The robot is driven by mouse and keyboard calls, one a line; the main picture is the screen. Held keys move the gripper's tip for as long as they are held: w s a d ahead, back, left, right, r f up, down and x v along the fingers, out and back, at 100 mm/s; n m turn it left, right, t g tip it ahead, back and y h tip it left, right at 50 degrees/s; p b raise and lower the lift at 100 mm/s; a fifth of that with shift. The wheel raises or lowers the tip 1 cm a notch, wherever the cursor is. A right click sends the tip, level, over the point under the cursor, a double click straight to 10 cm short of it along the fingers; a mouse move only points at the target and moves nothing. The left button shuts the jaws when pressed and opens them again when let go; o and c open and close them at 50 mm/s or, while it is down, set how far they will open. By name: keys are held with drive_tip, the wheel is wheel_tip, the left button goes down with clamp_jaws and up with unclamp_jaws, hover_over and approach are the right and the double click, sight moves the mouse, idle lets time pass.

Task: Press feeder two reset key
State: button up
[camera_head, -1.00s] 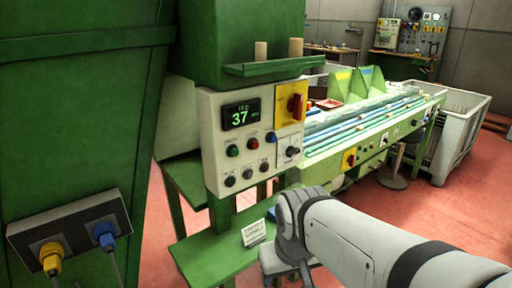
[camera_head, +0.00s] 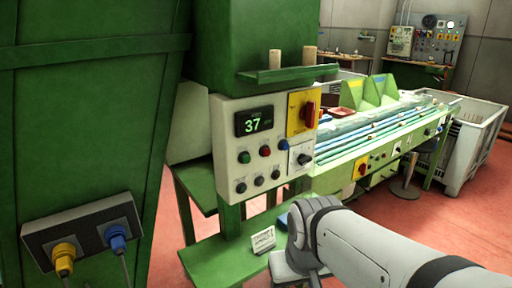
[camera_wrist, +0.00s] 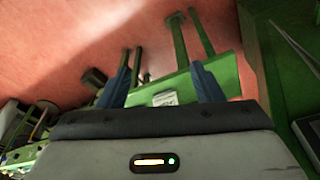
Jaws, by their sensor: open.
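A pale control panel (camera_head: 226,160) hangs below the green machine housing in the head view. It has a display (camera_head: 254,121) reading 37, a green button (camera_head: 244,157), a red button (camera_head: 265,151) and a blue button (camera_head: 284,145). Several dark buttons (camera_head: 259,181) form a lower row. The labels are too small to read, so I cannot tell which is the feeder two reset key. My gripper (camera_wrist: 161,80) shows in the wrist view with its two fingers apart and nothing between them. It points down toward a green shelf, away from the panel.
A red rotary switch (camera_head: 309,114) on a yellow plate and a black selector (camera_head: 304,158) sit at the panel's right. A green cabinet (camera_head: 80,120) fills the left. A long conveyor bench extends right.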

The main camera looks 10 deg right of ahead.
clamp_jaws()
idle(0.5)
idle(1.0)
